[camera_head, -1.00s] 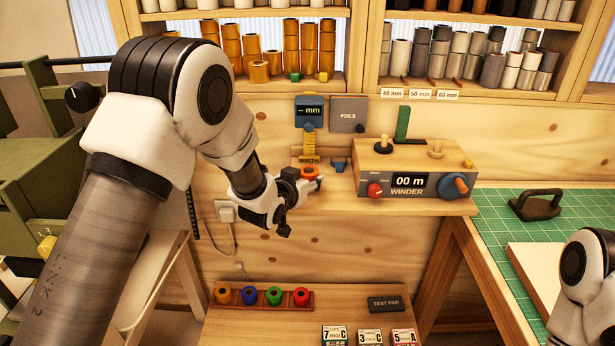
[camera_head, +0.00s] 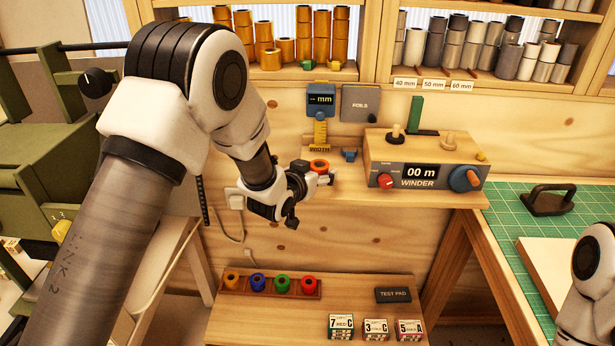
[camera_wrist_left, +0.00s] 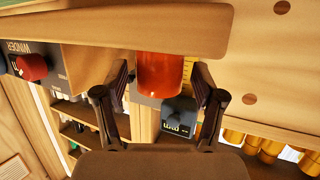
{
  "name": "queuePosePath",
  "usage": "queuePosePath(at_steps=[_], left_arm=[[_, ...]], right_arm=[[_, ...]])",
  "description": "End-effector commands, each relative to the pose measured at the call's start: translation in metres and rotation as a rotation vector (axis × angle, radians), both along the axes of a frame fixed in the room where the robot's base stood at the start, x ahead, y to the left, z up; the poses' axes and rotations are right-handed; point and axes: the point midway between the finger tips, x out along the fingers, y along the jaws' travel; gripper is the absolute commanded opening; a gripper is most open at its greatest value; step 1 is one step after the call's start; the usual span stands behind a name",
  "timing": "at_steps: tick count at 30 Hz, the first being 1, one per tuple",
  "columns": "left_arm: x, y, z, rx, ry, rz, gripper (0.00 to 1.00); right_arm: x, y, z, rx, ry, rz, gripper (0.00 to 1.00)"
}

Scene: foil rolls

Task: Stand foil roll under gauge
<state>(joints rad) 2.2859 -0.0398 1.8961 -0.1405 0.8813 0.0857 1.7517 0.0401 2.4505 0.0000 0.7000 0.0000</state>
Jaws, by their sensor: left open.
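An orange-red foil roll (camera_head: 319,165) stands upright on the narrow wall shelf, in front of the yellow width scale (camera_head: 320,132) of the gauge (camera_head: 320,104). My left gripper (camera_head: 327,178) is at the roll, in front of the shelf. In the left wrist view, which shows the scene upside down, the roll (camera_wrist_left: 158,74) is between the two open fingers of my left gripper (camera_wrist_left: 161,88). A gap shows on each side of it. The gauge body (camera_wrist_left: 178,118) is behind it. My right gripper is out of view.
The winder (camera_head: 420,176) stands right of the gauge, with a small blue block (camera_head: 349,155) between them. Below is a lower table with a rack (camera_head: 269,292) of coloured rolls, a test pad (camera_head: 393,295) and label boxes (camera_head: 375,329). Shelves of rolls are above.

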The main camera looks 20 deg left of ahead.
Motion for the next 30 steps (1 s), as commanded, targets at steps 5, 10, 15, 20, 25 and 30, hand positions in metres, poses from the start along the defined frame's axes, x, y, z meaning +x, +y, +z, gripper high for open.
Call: queuePosePath(at_steps=[5,10,15,20,25,30], left_arm=[[-0.041,0.006,0.009,-0.002,0.000,0.002,0.69],[-0.082,0.011,0.022,-0.001,0.000,0.000,0.69],[-0.103,0.014,0.031,-0.001,0.000,0.000,0.69],[-0.107,0.014,0.032,0.000,0.001,0.000,0.69],[-0.119,0.018,-0.017,0.001,0.113,0.014,0.69],[-0.200,0.028,-0.171,0.012,0.517,0.062,0.69]], right_arm=[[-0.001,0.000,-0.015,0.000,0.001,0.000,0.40],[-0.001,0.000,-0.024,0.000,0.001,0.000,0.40],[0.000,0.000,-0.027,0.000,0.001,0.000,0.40],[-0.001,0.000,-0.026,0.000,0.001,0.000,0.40],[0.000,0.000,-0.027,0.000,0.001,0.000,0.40],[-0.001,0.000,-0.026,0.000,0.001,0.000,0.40]])
